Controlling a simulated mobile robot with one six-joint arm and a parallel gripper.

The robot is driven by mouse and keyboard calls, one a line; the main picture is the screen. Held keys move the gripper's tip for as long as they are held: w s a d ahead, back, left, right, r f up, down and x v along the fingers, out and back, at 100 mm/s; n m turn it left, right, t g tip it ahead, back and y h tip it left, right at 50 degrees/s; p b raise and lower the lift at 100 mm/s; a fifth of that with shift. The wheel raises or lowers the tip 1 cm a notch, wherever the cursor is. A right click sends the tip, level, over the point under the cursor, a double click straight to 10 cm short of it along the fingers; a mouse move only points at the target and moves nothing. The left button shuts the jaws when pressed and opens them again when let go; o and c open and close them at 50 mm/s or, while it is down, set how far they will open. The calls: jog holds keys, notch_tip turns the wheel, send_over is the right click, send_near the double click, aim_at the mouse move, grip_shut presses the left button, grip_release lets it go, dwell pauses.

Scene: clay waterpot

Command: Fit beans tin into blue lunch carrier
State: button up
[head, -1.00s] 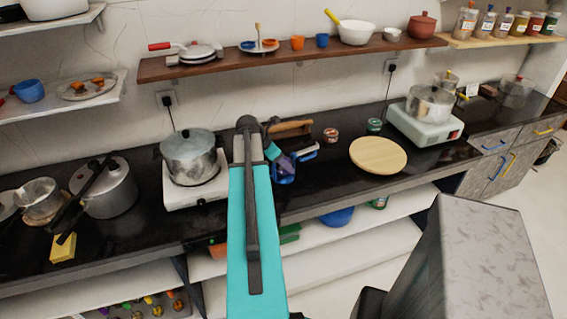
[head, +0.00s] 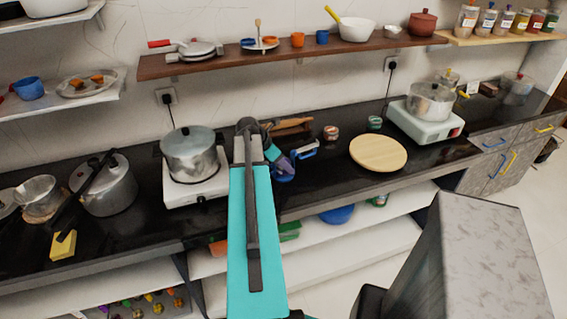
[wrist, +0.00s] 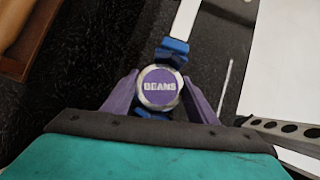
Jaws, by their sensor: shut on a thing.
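The beans tin (wrist: 159,87), with a purple lid and silver rim, sits between the purple fingers of my gripper (wrist: 160,98) in the wrist view. My gripper is shut on it. Blue parts of the lunch carrier (wrist: 172,52) show just beyond and below the tin, with a pale handle bar running up from them. In the head view the blue lunch carrier (head: 308,153) stands on the black counter right at my gripper (head: 284,165), partly hidden by my arm.
A stove with a steel pot (head: 190,150) is left of my arm. A wooden item (head: 292,126) lies behind. Two small tins (head: 331,132) (head: 375,123) and a round wooden board (head: 378,153) are to the right. Black counter between carrier and board is clear.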

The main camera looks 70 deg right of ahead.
jog(key=shift+f, duration=0.6)
dwell(0.7)
dwell(0.3)
jog(key=o, duration=1.6)
jog(key=shift+o, duration=0.2)
jog(key=shift+r, duration=0.15)
notch_tip(320, 180, up, 15)
jog(key=p, duration=1.2)
dwell(0.9)
dwell(0.5)
